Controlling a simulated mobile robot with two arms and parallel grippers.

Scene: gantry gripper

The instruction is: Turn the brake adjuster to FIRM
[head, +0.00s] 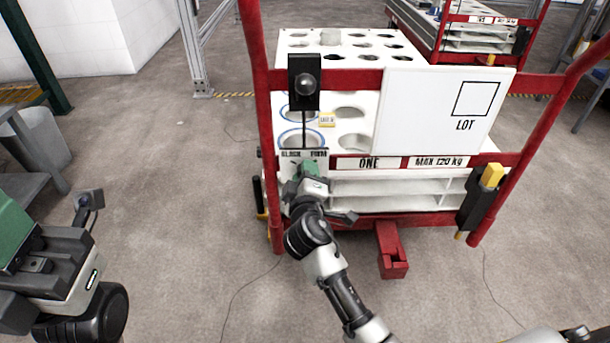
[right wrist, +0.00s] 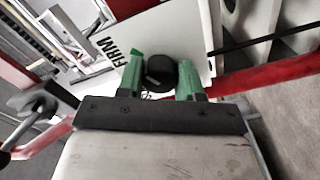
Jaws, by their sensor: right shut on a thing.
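The brake adjuster is a round black knob (right wrist: 160,72) on a white plate (right wrist: 185,38). The word FIRM shows on the plate beside the knob in the right wrist view. In the head view the plate (head: 318,163) carries a word at each end, FIRM at the right, on the front left of the cart. My right gripper (right wrist: 161,76) is shut on the knob, one green finger on each side. In the head view my right gripper (head: 305,170) hides the knob. My left gripper (head: 12,232) is partly in view at the left edge, its fingertips not clear.
The red-framed cart (head: 262,100) has a white holed top and a white LOT board (head: 440,112). A black bracket with a ball (head: 304,86) stands above the plate. A red pedal (head: 391,250) sticks out low.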

